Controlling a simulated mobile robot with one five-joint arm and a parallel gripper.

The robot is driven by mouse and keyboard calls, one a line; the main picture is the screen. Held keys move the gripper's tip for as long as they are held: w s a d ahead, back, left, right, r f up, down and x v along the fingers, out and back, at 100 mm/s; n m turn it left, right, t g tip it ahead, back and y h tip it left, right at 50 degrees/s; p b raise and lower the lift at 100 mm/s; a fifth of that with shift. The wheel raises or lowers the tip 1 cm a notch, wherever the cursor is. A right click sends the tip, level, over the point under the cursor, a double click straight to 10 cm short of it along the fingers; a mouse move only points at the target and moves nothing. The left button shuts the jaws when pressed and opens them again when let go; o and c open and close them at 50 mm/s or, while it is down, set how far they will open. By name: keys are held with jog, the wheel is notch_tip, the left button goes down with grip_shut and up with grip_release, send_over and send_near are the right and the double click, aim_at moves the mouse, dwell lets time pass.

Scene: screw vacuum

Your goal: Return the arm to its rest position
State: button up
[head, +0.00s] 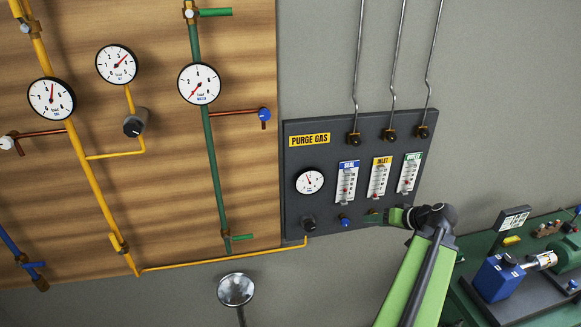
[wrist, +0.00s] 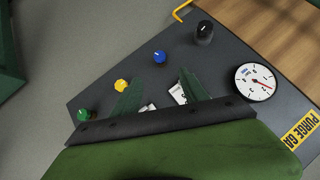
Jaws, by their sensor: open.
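My arm (head: 415,275) is green and rises from the bottom right of the head view. It bends at a dark joint, and my gripper (head: 384,215) points left at the lower edge of the dark purge gas panel (head: 330,140). In the wrist view my gripper (wrist: 160,92) has its two green fingers apart, with nothing held between them. The blue knob (wrist: 159,56), yellow knob (wrist: 121,86) and green knob (wrist: 83,115) show beyond the fingers. Whether the fingers touch the panel cannot be told.
A wooden board (head: 150,160) with pipes and gauges is at left. A black knob (wrist: 204,31) and a round gauge (wrist: 255,82) are on the panel. A green bench (head: 465,300) with a blue machine (head: 498,278) stands at right. A shiny round lamp-like object (head: 236,289) is below.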

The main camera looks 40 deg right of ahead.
jog(key=w+a+f+n+g+y+b, duration=0.1)
jog(key=w+a+f+g+b, duration=0.15)
jog(key=w+a+f, duration=0.4)
jog(key=w+a+f+n+g+y+b, duration=0.1)
jog(key=w+a+f+b, duration=0.2)
jog(key=a, duration=0.7)
jog(key=w+a+f+n+g+y+b, duration=0.1)
jog(key=w+a+f+g+b, duration=0.15)
jog(key=w+a+f, duration=0.4)
jog(key=a+f+n+g+h+b, duration=0.1)
jog(key=a+f+g+b, duration=0.1)
jog(key=a, duration=1.1)
jog(key=a+f+n+g+h+b, duration=0.2)
jog(key=a+f+b, duration=0.3)
jog(key=a, duration=0.9)
jog(key=shift+s+f+n, duration=0.3)
jog(key=shift+s+f, duration=0.1)
jog(key=shift+f, duration=0.2)
